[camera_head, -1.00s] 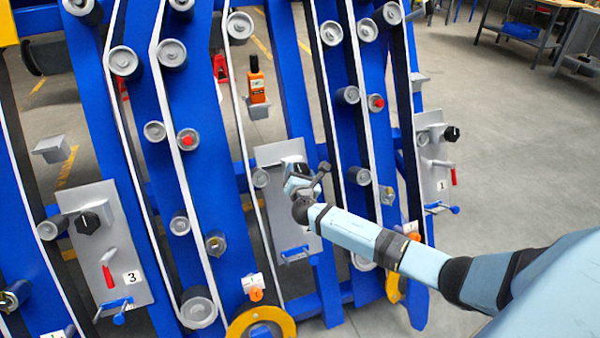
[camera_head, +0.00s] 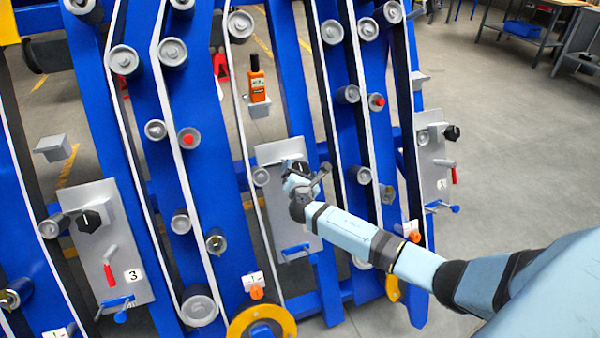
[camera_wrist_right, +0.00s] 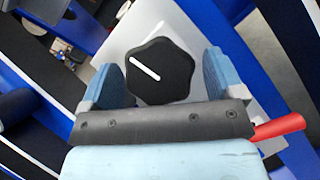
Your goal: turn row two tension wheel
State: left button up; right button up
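The tension wheel is a black lobed knob (camera_wrist_right: 160,72) with a white pointer line, on the middle grey panel (camera_head: 269,157). In the right wrist view the pointer slants from upper left to lower right. My right gripper (camera_head: 293,177) is at this panel and covers part of the knob in the head view. In the wrist view its two blue fingers (camera_wrist_right: 160,60) stand on either side of the knob, open, with a small gap at the right; contact at the left cannot be told. The panel's number is hidden. My left gripper is not in view.
Similar panels stand left, marked 3 (camera_head: 122,250), and right, marked 1 (camera_head: 436,150). A red lever handle (camera_wrist_right: 280,127) is close to my gripper's right side. Blue uprights, belts and rollers surround the panel. An orange device (camera_head: 257,85) stands on a small shelf above.

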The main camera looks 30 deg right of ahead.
pick_arm(q)
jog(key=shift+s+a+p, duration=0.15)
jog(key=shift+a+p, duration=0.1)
jog(key=shift+p, duration=0.95)
pick_arm(e)
jog(key=v, duration=1.3)
jog(key=shift+s+a, duration=0.2)
jog(key=shift+s, duration=0.15)
